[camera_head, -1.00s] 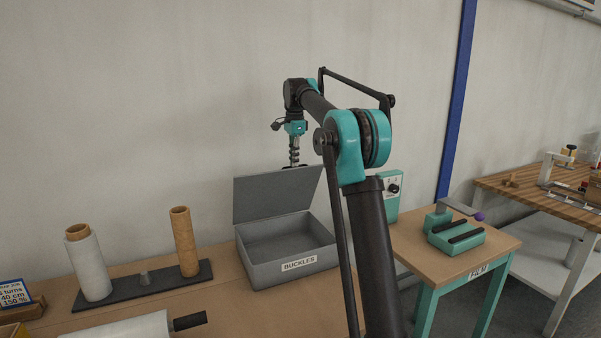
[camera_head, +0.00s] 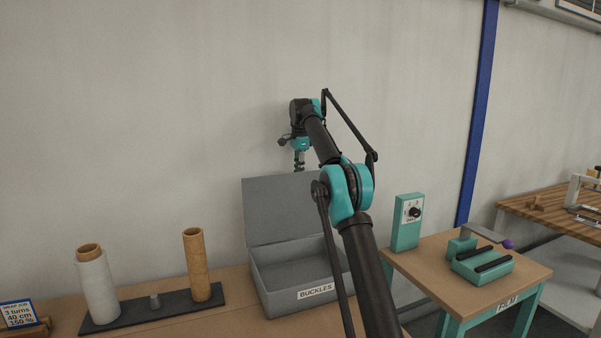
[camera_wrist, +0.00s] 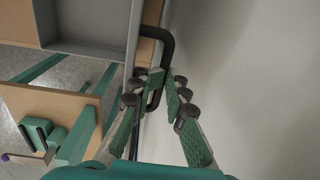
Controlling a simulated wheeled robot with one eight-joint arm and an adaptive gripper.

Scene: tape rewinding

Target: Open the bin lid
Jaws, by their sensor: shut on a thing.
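The grey bin (camera_head: 300,283) labelled BUCKLES stands on the bench, and its inside is visible. Its grey lid (camera_head: 283,210) is raised at the back of the bin, near the wall. In the wrist view, the lid (camera_wrist: 134,25) shows as a narrow edge with a dark bent handle (camera_wrist: 168,45) on its outer side. My gripper (camera_wrist: 163,88) is shut on this handle. In the head view my gripper (camera_head: 299,164) is at the lid's top edge, and its fingertips are partly hidden behind the lid.
A black stand holds a white film roll (camera_head: 98,287) and a brown tube (camera_head: 196,265) left of the bin. A teal control box (camera_head: 408,222) and a teal device (camera_head: 482,264) are on the small table at right. The wall is close behind the lid.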

